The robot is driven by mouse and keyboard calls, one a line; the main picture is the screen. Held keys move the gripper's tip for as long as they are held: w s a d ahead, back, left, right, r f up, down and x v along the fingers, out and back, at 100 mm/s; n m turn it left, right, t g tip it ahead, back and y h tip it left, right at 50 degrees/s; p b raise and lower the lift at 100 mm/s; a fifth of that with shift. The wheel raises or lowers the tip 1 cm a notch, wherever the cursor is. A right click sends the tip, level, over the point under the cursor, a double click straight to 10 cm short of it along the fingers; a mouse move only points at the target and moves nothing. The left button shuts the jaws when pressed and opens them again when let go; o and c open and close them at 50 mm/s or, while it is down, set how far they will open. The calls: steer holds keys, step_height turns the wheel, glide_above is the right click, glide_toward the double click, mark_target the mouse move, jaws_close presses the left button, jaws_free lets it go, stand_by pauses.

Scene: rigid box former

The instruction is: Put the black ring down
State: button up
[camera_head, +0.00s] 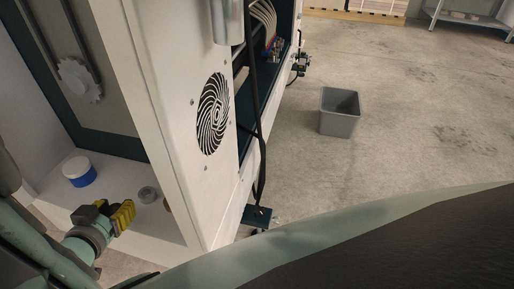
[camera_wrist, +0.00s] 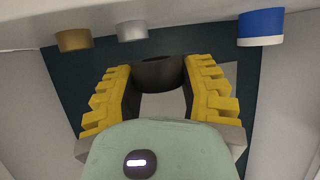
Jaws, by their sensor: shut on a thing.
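My gripper (camera_wrist: 158,80) has yellow ridged fingers and is shut on the black ring (camera_wrist: 157,72), held between the fingertips in the wrist view. The ring's hollow middle faces partly toward the wrist camera. In the head view my gripper (camera_head: 122,217) is at the lower left, inside the open white cabinet's bottom compartment (camera_head: 130,222). I cannot make out the ring there. Whether the ring touches the compartment floor cannot be told.
A blue and white cylinder (camera_head: 79,171), a small grey cylinder (camera_head: 147,195) and a brass one (camera_wrist: 74,40) stand on the compartment floor. The cabinet's white side panel (camera_head: 175,130) bounds the opening on the right. A grey bin (camera_head: 340,112) stands on the open concrete floor.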

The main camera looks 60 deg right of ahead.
steer(key=shift+s+a+r+p, duration=0.2)
steer(key=shift+s+a, duration=0.3)
steer(key=shift+s, duration=0.25)
steer(key=shift+s+a+r+p, duration=0.2)
steer(key=shift+s+a, duration=0.3)
steer(key=shift+s, duration=0.3)
steer(key=shift+s+a+r+p, duration=0.1)
steer(key=shift+s+a+p, duration=0.1)
steer(key=shift+s+a, duration=0.45)
